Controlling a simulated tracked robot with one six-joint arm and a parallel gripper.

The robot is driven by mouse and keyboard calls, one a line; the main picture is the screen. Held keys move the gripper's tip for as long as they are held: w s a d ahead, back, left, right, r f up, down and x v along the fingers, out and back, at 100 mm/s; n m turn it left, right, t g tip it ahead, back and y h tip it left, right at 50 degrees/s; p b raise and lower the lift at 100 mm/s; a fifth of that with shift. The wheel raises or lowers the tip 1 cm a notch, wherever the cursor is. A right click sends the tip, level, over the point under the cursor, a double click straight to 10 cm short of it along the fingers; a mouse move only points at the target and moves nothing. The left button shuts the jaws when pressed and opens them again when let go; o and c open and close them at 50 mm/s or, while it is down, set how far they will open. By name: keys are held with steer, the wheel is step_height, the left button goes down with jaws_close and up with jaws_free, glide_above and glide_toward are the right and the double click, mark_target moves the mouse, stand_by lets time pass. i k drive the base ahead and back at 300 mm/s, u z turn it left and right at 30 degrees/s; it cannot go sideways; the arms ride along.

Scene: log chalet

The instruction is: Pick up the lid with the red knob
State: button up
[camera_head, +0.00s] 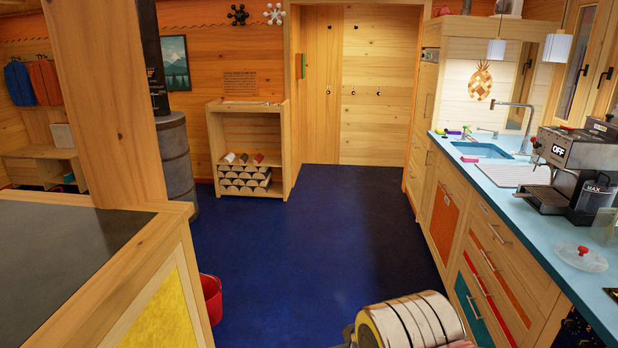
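The lid (592,263) lies on the light-blue counter at the lower right. It is a round, see-through disc with a small red knob on top. It stands clear of the coffee machine, towards the counter's near end. The fingers of my gripper are not in view. Only a rounded, banded metal and cream part, probably of my own arm, shows at the bottom edge, left of the counter and apart from the lid.
The coffee machine (572,160) stands behind the lid. A drying mat (513,174) and sink (482,150) are farther back on the counter (505,203). A red bucket (211,296) stands beside the left-hand cabinet.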

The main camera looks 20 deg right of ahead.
mark_target(583, 258)
steer(key=z, duration=0.2)
steer(key=i, duration=1.45)
steer(key=z, duration=0.45)
steer(key=i, duration=0.7)
steer(key=z, duration=0.6)
steer(key=i, duration=0.65)
steer(key=z, duration=0.85)
steer(key=i, duration=0.5)
steer(key=z, duration=0.7)
steer(key=i, duration=0.6)
steer(key=z, duration=0.35)
